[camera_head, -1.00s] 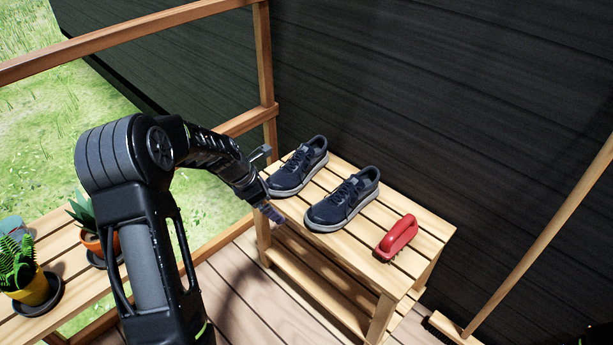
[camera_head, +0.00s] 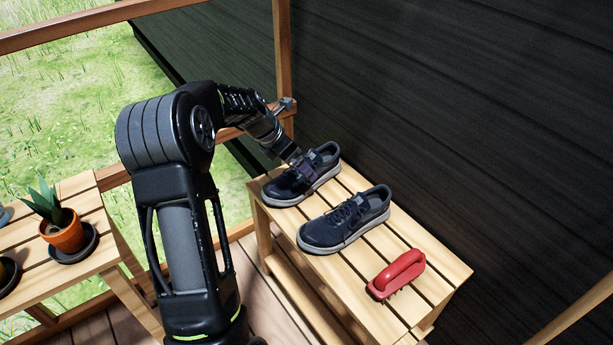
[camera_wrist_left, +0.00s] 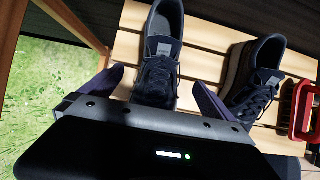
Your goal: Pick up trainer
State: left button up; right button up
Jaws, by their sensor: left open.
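Two dark blue trainers with pale soles stand side by side on a slatted wooden bench (camera_head: 350,268). The left trainer (camera_head: 322,172) also shows in the left wrist view (camera_wrist_left: 158,62), and the right trainer (camera_head: 345,222) shows there too (camera_wrist_left: 258,75). My left gripper (camera_head: 303,168) is over the left trainer in the head view. In the wrist view its open fingers (camera_wrist_left: 158,88) lie on either side of the left trainer's laced front, with one finger between the two trainers. I cannot tell whether they touch it. My right gripper is not in view.
A red brush (camera_head: 398,272) lies on the bench to the right of the trainers. A dark plank wall stands behind the bench, and a wooden railing (camera_head: 284,60) behind left. A potted plant (camera_head: 65,232) stands on a slatted table at left.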

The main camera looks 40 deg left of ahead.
aim_at(315, 153)
pick_arm(q)
jog(key=shift+b+x, duration=0.45)
jog(key=shift+x, duration=0.9)
jog(key=b+x, duration=0.2)
jog(key=x, duration=0.3)
jog(key=shift+w+f+b, duration=0.1)
jog(key=shift+w+b, duration=0.05)
jog(key=shift+b, duration=0.2)
jog(key=c, duration=1.7)
jog(key=shift+r, duration=0.25)
notch_tip(315, 153, up, 10)
jog(key=p, duration=0.4)
jog(key=shift+f, duration=0.1)
